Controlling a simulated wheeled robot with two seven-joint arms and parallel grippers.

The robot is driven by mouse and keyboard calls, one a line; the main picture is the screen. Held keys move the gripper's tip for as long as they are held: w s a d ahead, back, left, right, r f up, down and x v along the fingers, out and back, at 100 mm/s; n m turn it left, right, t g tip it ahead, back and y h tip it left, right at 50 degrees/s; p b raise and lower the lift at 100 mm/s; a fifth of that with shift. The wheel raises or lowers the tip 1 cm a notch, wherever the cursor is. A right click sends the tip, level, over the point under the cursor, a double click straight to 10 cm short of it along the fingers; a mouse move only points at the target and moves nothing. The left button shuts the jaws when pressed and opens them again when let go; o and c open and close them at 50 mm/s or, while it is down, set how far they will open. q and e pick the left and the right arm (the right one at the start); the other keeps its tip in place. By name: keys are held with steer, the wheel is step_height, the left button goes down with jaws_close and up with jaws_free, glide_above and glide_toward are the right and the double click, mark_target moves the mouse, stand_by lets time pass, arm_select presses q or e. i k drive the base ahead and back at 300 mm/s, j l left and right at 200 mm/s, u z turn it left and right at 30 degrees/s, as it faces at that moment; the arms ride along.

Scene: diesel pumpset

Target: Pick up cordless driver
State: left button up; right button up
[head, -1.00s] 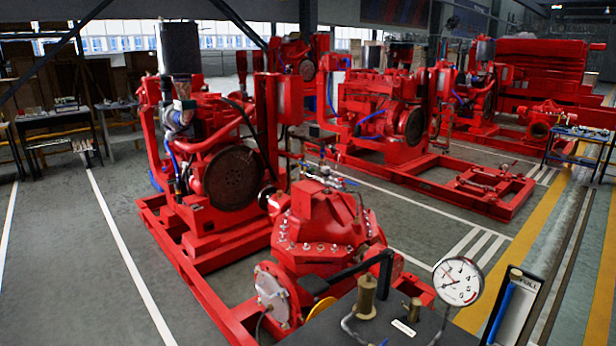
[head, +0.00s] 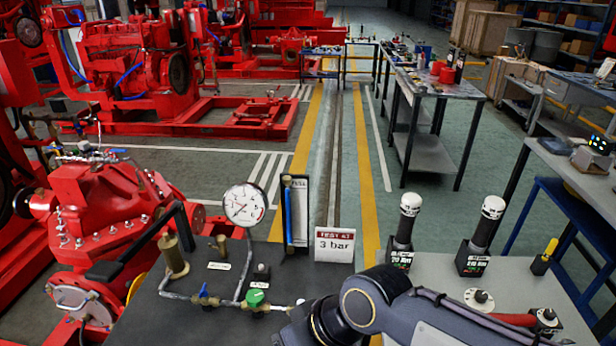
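Two upright black tools with white tops stand at the right, a left one (head: 404,232) and a right one (head: 485,232). Each has a black block with a white torque label at its foot. I cannot tell whether either is the cordless driver, and nothing else in view is clearly one. A dark grey arm of mine crosses the bottom in front of the benches and hides part of their tops. Neither gripper's fingers show in the head view.
A dark bench (head: 180,318) carries a gauge (head: 245,204), valves, and a "3 bar" sign (head: 333,245). A grey bench (head: 555,295) holds a yellow-handled tool (head: 545,256) and a red-handled tool (head: 515,319). A red pump (head: 105,205) stands left.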

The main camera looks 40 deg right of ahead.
mark_target(493, 208)
steer(key=l+z, duration=0.15)
steer(key=z, duration=2.5)
steer(key=u, duration=2.35)
steer(key=z, duration=2.3)
steer(key=l, duration=0.35)
steer(key=i+z, duration=0.05)
